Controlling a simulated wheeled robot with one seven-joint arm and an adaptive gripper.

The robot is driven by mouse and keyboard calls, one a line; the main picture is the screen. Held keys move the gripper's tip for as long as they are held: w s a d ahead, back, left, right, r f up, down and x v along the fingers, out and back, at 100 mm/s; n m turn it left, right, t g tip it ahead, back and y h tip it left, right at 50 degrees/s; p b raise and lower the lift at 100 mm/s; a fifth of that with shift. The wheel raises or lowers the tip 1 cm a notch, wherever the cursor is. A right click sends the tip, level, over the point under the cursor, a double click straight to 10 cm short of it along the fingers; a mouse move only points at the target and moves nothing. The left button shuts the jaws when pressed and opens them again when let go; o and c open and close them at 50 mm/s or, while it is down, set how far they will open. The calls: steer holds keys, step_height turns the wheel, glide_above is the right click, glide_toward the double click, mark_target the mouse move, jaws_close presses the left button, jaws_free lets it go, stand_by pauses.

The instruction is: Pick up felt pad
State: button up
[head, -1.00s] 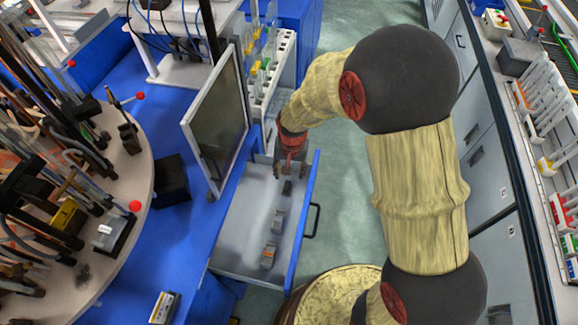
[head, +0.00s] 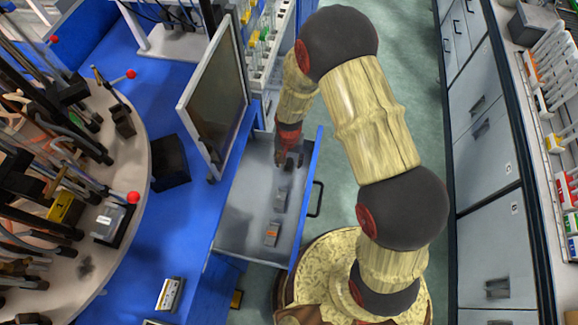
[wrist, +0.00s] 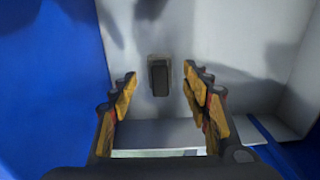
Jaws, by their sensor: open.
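The felt pad looks like a small dark rectangular block (wrist: 159,76) lying in the open drawer (head: 238,232). In the wrist view it sits between and slightly beyond my fingertips, near the middle of the picture. My gripper (wrist: 160,90) is open, with a finger on each side of the pad's line and clear gaps to it. In the head view my gripper (head: 286,157) is down at the far part of the drawer and largely covers the pad. I cannot tell how high above the drawer floor the fingertips are.
A framed panel (head: 216,95) stands left of my gripper. The drawer's blue front (head: 306,195) is close on the right.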

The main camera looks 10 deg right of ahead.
mark_target(289, 162)
step_height(289, 162, down, 2)
steer(key=shift+f, duration=0.1)
steer(key=shift+c, duration=0.4)
steer(key=c, duration=1.1)
steer(key=shift+c, duration=0.3)
step_height(289, 162, up, 10)
steer(key=p, duration=0.3)
